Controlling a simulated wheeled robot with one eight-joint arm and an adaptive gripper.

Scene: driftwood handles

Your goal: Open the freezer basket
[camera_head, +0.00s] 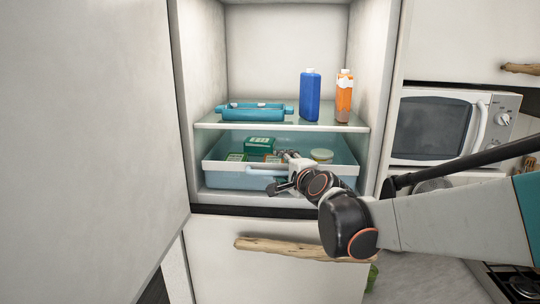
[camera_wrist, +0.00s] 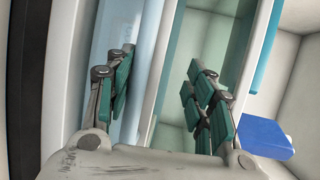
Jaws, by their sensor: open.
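The freezer basket (camera_head: 228,180) is a pale blue translucent drawer with a white rim and a light bar handle (camera_head: 258,172) on its front. It sits in the lower part of the open fridge compartment, under a glass shelf, and holds several boxes and a round tub. My gripper (camera_head: 280,172) is at the right part of the basket's front. In the wrist view my gripper (camera_wrist: 160,65) is open, with a finger on each side of the basket's white front rim (camera_wrist: 165,45). I cannot tell whether the fingers touch it. My gripper hides part of the handle and front.
On the glass shelf (camera_head: 210,124) stand a teal dish (camera_head: 250,113), a blue bottle (camera_head: 310,96) and an orange bottle (camera_head: 344,98). A large open door (camera_head: 90,130) fills the left. A lower drawer with a driftwood handle (camera_head: 290,249) is below. A microwave (camera_head: 435,125) stands right.

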